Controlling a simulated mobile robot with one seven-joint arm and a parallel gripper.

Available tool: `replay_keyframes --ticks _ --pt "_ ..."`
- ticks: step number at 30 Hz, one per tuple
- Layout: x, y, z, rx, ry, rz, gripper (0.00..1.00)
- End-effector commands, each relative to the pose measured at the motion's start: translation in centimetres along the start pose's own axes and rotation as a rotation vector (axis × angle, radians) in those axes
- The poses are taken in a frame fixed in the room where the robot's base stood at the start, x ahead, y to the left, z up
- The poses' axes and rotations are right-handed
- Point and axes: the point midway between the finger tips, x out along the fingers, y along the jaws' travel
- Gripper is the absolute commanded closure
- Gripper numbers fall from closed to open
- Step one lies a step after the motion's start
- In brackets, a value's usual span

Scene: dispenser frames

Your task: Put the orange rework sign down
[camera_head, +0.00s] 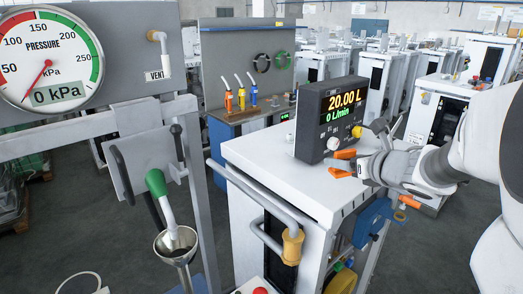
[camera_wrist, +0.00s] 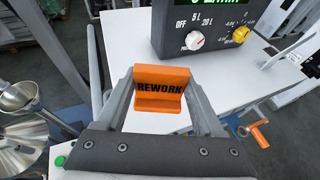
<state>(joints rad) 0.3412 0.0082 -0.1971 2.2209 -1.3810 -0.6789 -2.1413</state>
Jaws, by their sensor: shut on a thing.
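The orange rework sign (camera_wrist: 161,76) is a small folded piece with "REWORK" in black on it. It sits between the two grey fingers of my gripper (camera_wrist: 162,92), which are shut on its sides. In the head view the sign (camera_head: 341,173) shows at the end of my gripper (camera_head: 350,165), at the right front of the dispenser's display box. Below it is the white cabinet top (camera_head: 270,160). I cannot tell whether the sign touches the top or is held just above it.
The black display box (camera_head: 313,118) reads 20.00 L and stands close behind the sign; its white and yellow knobs face my gripper. The left part of the white top is bare. A pressure gauge (camera_head: 50,60) and a funnel (camera_head: 176,243) are at the left.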

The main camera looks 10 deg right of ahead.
Motion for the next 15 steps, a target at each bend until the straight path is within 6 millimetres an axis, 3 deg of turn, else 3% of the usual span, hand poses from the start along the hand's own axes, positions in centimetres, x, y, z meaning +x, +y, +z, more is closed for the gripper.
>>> replay_keyframes --ticks 1,6,11,15 --pt "1.6 0.3 -0.7 -0.001 0.001 0.005 0.87" --pt "4.5 0.8 -0.9 -0.002 0.0 0.003 0.87" --pt "5.4 0.9 -1.0 0.0 -0.001 0.0 0.87" --pt "5.9 0.9 -2.4 0.0 0.001 0.0 0.87"
